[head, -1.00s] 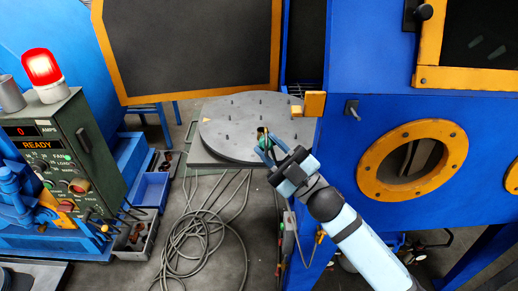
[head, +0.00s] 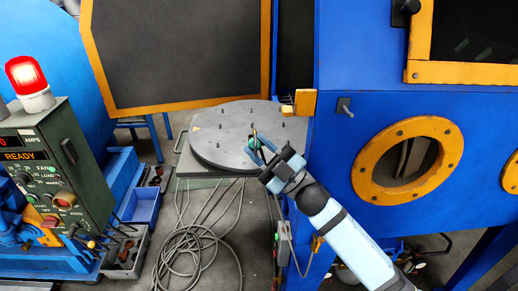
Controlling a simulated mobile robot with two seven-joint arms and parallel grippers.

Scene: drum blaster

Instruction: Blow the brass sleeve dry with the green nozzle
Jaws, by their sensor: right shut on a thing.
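My right gripper (head: 259,151) is over the right part of a round grey table (head: 215,150) with several short pegs. It is shut on a small green thing, which looks like the green nozzle (head: 253,143). A thin, dark, brass-tinted upright shape shows just beyond the nozzle; it may be the brass sleeve, but it is too small and too covered by the gripper to tell. I cannot tell whether nozzle and shape touch. My left gripper is not in view.
A blue cabinet with an orange round window (head: 448,158) stands close to my right arm. An open orange-framed door (head: 180,50) is behind the table. A green control box (head: 60,160) with a lit red lamp (head: 26,76) stands left. Coiled cable (head: 195,255) lies on the floor.

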